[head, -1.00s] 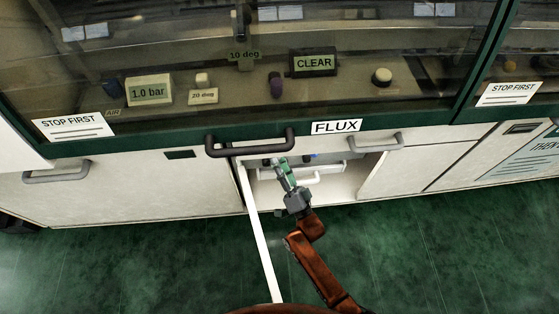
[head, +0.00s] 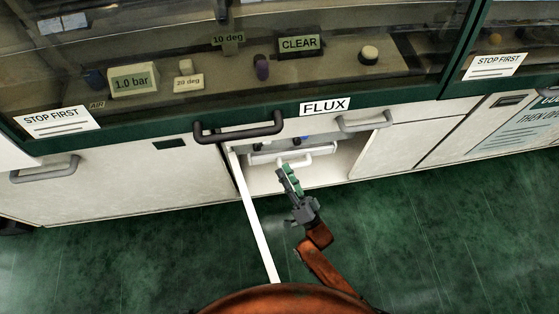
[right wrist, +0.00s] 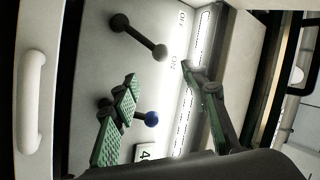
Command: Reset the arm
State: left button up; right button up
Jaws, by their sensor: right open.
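My right gripper (head: 287,174) is open and empty in front of the open cabinet under the FLUX label. In the right wrist view my right gripper (right wrist: 158,92) shows two green-padded fingers spread apart, with nothing held between them. Behind them is a pale panel (right wrist: 95,75) marked OFF and ON. It carries a lever with a grey knob (right wrist: 160,52) and one with a blue knob (right wrist: 152,119), partly hidden by a finger. My left gripper is not in view.
The open cabinet door (head: 257,225) stands edge-on to the left of my right arm. A white handle (head: 296,162) is inside the cabinet. A dark bar handle (head: 238,130) juts out above. Green floor (head: 440,240) is clear to the right.

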jog(key=shift+s+d+f, duration=0.2)
jog(key=shift+s, duration=0.25)
dwell(0.3)
